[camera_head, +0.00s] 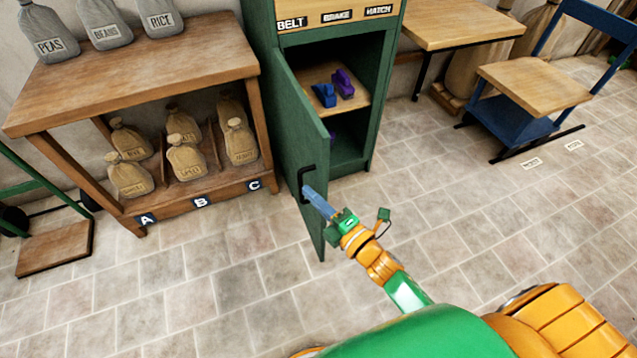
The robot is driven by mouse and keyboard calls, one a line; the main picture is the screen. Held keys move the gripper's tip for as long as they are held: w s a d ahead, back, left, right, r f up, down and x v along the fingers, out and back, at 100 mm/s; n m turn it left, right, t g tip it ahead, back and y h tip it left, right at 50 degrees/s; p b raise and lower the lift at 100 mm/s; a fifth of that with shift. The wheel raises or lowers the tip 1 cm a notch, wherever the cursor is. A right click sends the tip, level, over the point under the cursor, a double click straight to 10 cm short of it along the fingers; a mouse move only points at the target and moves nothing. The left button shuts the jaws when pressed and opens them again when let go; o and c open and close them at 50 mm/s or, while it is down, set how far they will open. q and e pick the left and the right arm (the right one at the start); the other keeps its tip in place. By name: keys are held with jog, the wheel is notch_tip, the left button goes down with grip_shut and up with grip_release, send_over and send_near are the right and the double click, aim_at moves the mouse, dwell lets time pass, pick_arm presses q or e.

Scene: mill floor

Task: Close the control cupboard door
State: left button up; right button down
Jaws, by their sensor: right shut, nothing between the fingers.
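The green control cupboard (262,22) stands at the top middle, with labels BELT, BRAKE and HATCH on its upper front. Its green door (303,108) is hinged on the left and stands open, swung out toward me. A black handle (303,183) is on the door. My right gripper (310,193) is shut and empty, with its fingertips at the handle; I cannot tell whether they touch it. Inside the cupboard, a blue item (324,95) and a purple item (343,83) rest on a wooden shelf. My left gripper is not in view.
A wooden rack (150,75) with several sacks stands left of the cupboard, close to the door. A wooden table (460,22) and a blue-framed wooden stand (535,85) are to the right. The tiled floor (440,190) in front of the cupboard is clear.

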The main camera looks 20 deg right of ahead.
aim_at(321, 183)
jog(key=shift+w+d, duration=1.45)
jog(key=shift+d, duration=0.05)
